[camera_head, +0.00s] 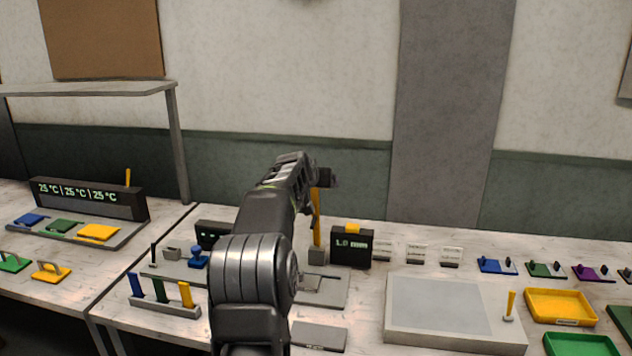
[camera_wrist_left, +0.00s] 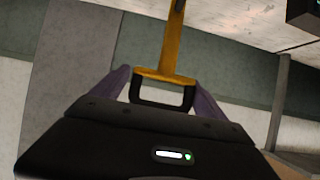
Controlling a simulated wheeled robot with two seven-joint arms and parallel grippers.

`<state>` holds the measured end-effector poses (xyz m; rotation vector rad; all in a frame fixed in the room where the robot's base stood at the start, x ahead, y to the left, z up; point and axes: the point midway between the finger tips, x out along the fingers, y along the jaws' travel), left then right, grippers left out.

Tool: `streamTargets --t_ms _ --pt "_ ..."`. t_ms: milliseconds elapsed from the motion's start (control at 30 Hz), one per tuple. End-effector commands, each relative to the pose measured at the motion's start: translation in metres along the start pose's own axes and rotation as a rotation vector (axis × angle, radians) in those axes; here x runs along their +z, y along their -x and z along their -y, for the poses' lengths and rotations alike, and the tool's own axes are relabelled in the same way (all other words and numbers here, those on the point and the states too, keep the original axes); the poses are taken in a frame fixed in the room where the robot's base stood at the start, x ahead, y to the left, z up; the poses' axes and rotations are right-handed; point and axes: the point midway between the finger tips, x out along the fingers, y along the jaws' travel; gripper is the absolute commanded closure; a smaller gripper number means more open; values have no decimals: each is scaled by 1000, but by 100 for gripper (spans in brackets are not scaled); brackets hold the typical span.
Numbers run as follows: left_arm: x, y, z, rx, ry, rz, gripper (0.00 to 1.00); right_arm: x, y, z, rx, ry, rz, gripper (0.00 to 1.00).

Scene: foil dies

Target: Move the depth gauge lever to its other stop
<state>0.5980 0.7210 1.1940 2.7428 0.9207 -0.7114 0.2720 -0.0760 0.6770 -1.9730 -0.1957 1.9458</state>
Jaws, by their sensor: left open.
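The depth gauge lever (camera_head: 316,222) is a yellow bar standing nearly upright from a grey block (camera_head: 317,256). It is just left of a black display (camera_head: 352,246) reading 1.0 mm. My left gripper (camera_head: 326,177) is at the lever's upper end. In the left wrist view, the yellow lever (camera_wrist_left: 172,50) runs up from a crosspiece between the two purplish fingers of my left gripper (camera_wrist_left: 162,80). The fingers are open, one on each side; I cannot tell whether either touches it. My arm hides part of the bench. My right gripper is not in view.
A grey plate (camera_head: 440,308) lies on the bench to the right, beside a small yellow lever (camera_head: 510,305) and a yellow tray (camera_head: 560,306). Blue, green and yellow upright pieces (camera_head: 160,291) stand in a rack at left. Small label stands line the back.

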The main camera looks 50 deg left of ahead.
Motion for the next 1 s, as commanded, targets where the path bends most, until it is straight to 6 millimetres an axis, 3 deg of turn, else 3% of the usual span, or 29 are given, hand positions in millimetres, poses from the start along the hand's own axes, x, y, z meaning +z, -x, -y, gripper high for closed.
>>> streamTargets --t_ms 267,700,1000 --pt "1 4 1 -1 -1 2 16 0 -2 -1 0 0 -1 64" --pt "1 65 -2 3 -1 -2 16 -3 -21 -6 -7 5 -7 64" --pt "1 78 0 -1 0 2 16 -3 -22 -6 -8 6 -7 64"
